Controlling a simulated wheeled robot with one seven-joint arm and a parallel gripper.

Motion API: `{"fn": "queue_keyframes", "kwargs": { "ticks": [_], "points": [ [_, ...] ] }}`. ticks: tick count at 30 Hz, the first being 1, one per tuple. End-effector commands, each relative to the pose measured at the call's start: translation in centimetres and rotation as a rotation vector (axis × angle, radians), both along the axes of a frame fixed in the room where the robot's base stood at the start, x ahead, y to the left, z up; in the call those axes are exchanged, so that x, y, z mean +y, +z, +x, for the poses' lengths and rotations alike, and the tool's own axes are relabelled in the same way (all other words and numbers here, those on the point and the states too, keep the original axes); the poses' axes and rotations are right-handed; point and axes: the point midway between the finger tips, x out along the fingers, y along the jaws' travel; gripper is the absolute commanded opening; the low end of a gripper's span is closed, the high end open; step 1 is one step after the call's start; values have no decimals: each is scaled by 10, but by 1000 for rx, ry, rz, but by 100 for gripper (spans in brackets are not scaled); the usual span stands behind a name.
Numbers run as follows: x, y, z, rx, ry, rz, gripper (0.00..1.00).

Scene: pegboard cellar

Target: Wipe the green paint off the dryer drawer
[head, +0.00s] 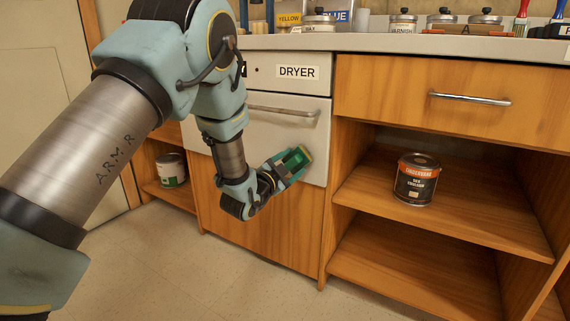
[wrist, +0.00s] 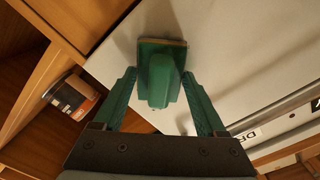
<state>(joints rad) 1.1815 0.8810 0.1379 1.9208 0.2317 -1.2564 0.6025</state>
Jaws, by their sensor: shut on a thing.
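My gripper (head: 292,165) is in front of the lower right part of the white dryer drawer (head: 262,135), which has a bar handle and sits below a panel with a DRYER label (head: 297,72). The gripper (wrist: 162,98) is shut on a green wiping block (wrist: 158,80) with a raised grip and a thin beige edge. The block faces the white drawer front (wrist: 235,40); I cannot tell whether it touches. I can make out no green paint on the visible drawer front. The part behind the block and gripper is hidden.
An orange-and-black can (head: 416,180) stands on the open shelf to the right. A white and green can (head: 171,170) is on the left shelf. Several cans and brushes stand on the countertop (head: 400,42). The floor (head: 190,270) in front is clear.

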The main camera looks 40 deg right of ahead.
Motion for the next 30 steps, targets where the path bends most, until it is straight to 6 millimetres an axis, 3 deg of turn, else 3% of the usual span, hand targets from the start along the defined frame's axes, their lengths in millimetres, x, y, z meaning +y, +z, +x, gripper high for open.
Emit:
{"fn": "queue_keyframes", "kwargs": {
  "ticks": [8, 21, 30],
  "points": [
    [-2, 0, 2, 0, 1, 0, 0],
    [5, 2, 38, -3, 6, -4, 0],
    [5, 3, 43, -3, 8, -6, 0]
  ]
}}
